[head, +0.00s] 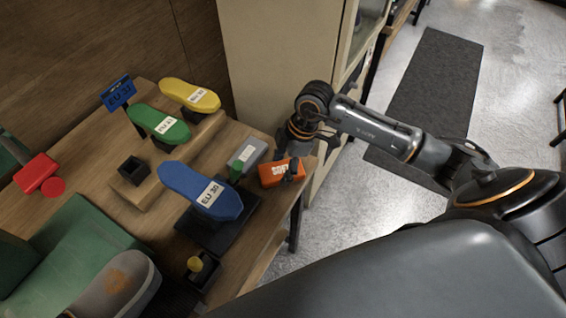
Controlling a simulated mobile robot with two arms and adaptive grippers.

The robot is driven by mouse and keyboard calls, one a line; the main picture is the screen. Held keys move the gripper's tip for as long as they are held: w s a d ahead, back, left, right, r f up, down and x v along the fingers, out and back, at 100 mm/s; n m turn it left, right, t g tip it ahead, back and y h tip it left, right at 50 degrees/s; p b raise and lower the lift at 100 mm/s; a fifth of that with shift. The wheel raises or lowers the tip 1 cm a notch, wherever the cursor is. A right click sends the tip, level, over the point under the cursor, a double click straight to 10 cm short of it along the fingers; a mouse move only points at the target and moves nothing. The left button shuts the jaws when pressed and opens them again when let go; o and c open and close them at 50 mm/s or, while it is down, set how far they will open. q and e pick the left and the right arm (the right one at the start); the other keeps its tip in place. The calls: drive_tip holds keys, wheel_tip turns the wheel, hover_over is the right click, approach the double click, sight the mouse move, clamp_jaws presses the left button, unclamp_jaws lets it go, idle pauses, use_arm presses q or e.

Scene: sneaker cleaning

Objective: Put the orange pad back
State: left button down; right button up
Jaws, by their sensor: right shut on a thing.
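The orange pad (271,174) has a white label and is at the right edge of the wooden table (262,262). My right gripper (291,168) reaches in from the right and is shut on the pad, with a dark finger across the pad's right part. I cannot tell whether the pad touches the tabletop. A grey pad with a white label (252,151) is just to its left, with a small green piece (235,170) near it. My left gripper is not in view.
A blue insole (185,181) on a dark stand, a green insole (148,117) and a yellow insole (178,87) are left of the pads. A small dark box (133,170), a red block (36,173) and a shoe (118,290) are further left. A cabinet (280,50) stands behind.

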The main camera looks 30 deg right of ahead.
drive_tip(key=shift+f, duration=0.1)
drive_tip(key=o, duration=1.3)
drive_tip(key=b+v, duration=0.1)
drive_tip(key=v, duration=1.1)
drive_tip(key=shift+s, duration=0.1)
